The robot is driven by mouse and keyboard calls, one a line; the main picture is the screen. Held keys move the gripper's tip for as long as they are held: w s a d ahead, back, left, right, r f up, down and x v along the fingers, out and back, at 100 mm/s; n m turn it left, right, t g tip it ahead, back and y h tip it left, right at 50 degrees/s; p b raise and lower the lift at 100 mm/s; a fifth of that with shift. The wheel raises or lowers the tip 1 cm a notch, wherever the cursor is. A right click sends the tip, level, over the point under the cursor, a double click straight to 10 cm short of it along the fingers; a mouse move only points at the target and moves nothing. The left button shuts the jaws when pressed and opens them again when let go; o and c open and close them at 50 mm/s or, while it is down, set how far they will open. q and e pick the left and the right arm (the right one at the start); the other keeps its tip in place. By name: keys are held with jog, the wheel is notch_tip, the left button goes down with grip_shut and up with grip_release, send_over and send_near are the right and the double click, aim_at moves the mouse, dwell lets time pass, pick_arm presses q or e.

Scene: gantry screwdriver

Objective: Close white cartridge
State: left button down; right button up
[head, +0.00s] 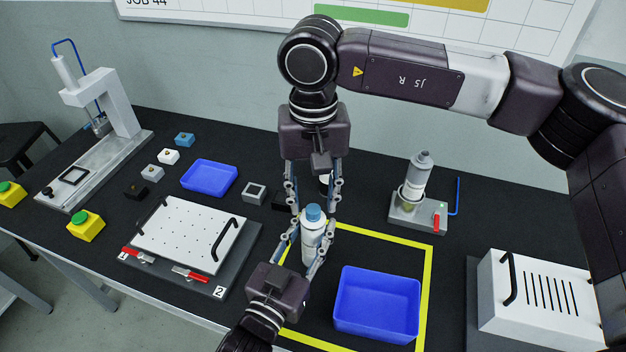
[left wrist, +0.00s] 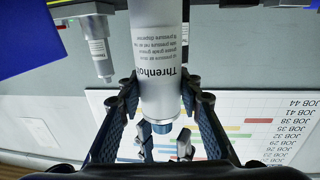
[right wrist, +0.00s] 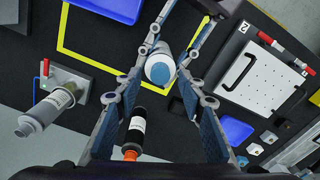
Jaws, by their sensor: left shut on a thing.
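The white cartridge (head: 311,238) stands upright with a blue cap (head: 313,213) at its top. My left gripper (head: 312,254) is shut on its body from the front. The left wrist view shows the cartridge (left wrist: 158,60), with printed text, between the fingers, the blue cap (left wrist: 162,127) beyond them. My right gripper (head: 315,208) points down from above, its open fingers on either side of the cap. In the right wrist view the cap (right wrist: 160,74) sits between the fingertips, with gaps visible beside it. I cannot tell how tightly the cap is seated.
A grey cartridge (head: 418,170) stands in a small fixture at the back right. A blue bin (head: 377,305) stands inside the yellow outline, right of the cartridge. A perforated white plate (head: 187,235) is to the left.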

jog(key=shift+f, duration=0.75)
jog(key=shift+c, duration=0.7)
grip_shut()
